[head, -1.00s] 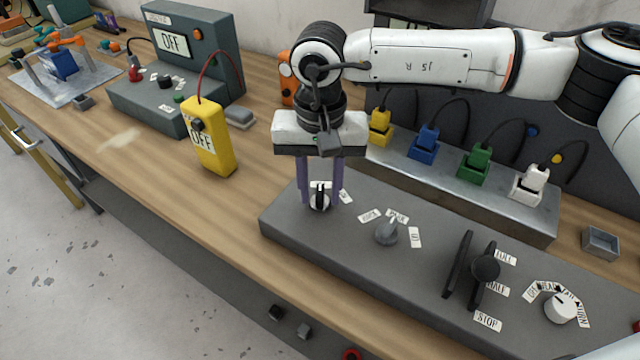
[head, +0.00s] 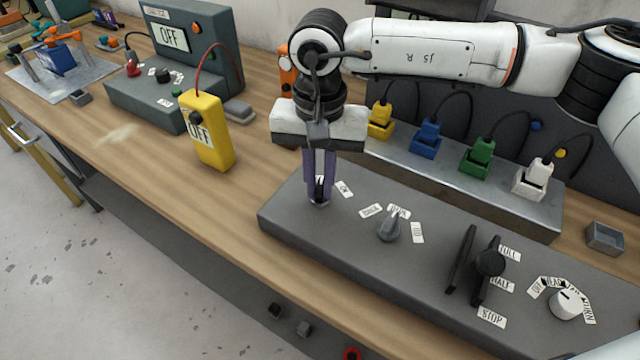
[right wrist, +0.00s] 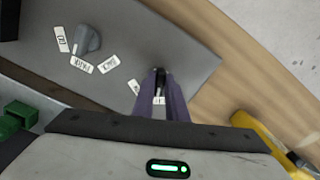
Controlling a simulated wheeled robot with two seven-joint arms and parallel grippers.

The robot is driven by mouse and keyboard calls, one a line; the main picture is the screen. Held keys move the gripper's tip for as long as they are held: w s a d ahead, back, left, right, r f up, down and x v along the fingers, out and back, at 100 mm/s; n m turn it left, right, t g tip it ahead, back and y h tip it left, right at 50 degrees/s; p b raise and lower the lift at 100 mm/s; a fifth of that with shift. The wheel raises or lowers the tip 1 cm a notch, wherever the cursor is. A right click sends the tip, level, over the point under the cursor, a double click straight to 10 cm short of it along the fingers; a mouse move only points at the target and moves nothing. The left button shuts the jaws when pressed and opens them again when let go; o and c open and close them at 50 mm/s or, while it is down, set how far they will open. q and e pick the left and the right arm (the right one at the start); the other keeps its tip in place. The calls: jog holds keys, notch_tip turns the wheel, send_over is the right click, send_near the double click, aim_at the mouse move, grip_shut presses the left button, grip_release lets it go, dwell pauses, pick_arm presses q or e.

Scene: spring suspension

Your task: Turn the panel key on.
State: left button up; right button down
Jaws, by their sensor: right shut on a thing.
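The panel key (head: 319,198) stands at the left end of the grey control panel (head: 290,228). It has a dark grip on a pale round base. My right gripper (head: 320,188) points straight down over it, with its purple fingers shut on the key. In the right wrist view the dark key (right wrist: 160,80) shows between the fingertips (right wrist: 161,92). An "ON" label (head: 344,188) lies just right of the key. Another label at the key is mostly hidden behind the fingers. My left gripper is not in view.
The panel also bears a grey knob (head: 389,229), a black lever (head: 488,265) and a white dial (head: 563,304). A yellow meter reading OFF (head: 212,140) stands left of my gripper. Behind is a metal strip with coloured plugs (head: 480,153). Bare wooden bench lies front left.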

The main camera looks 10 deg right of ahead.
jog(key=m+b, duration=0.2)
jog(key=shift+f+m, duration=0.2)
jog(key=shift+m, duration=0.1)
jog(key=m+b, duration=0.2)
jog(key=shift+w+a+m, duration=0.1)
jog(key=shift+m, duration=0.3)
jog(key=shift+r+m+b, duration=0.1)
jog(key=shift+m+b, duration=0.4)
jog(key=shift+m, duration=0.3)
jog(key=shift+w+r+m+b, duration=0.1)
jog(key=shift+m+b, duration=0.4)
jog(key=shift+m, duration=1.1)
jog(key=shift+r+b, duration=0.1)
jog(key=shift+b, duration=0.2)
jog(key=c, duration=1.8)
grip_release()
jog(key=shift+o, duration=0.2)
